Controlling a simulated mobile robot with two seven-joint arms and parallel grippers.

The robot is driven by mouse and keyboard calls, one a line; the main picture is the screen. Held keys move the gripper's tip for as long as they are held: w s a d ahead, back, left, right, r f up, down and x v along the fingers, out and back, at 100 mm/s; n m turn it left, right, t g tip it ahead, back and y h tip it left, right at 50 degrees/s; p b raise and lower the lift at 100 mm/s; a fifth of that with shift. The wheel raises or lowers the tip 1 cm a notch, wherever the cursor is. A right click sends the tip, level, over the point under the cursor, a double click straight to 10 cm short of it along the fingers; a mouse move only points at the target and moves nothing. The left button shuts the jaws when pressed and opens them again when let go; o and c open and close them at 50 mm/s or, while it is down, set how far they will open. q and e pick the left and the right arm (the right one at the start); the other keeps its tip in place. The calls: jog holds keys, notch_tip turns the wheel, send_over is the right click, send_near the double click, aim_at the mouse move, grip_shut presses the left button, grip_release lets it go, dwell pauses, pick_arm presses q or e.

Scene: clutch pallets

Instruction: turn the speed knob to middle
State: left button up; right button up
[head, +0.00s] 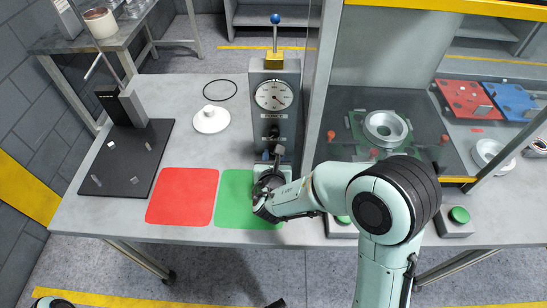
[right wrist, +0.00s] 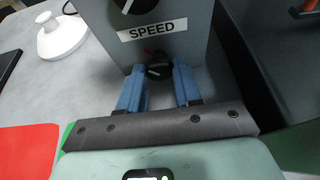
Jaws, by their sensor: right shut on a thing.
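The grey control column (head: 290,77) stands on the table with a round gauge (head: 273,95) on its front. In the right wrist view the white SPEED label (right wrist: 152,30) is on the column, with the black speed knob (right wrist: 159,70) just below it. A red mark shows at the top of this knob; its exact setting is hard to read. My right gripper (right wrist: 159,82) is shut on the knob, with one blue finger on each side. In the head view my right arm mostly hides this knob.
A red mat (head: 182,196) and a green mat (head: 236,200) lie in front of the column. A white round piece (head: 210,120) and a black stand base (head: 125,160) are to the left. A clear panelled enclosure holding a ring-shaped part (head: 385,129) is close on the right.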

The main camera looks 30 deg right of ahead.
jog(key=o, duration=0.7)
jog(key=shift+o, duration=0.2)
jog(key=v, duration=1.2)
jog(key=shift+s+a, duration=0.15)
jog(key=shift+s+a+r, duration=0.15)
jog(key=shift+s+r, duration=0.1)
jog(key=shift+s, duration=0.2)
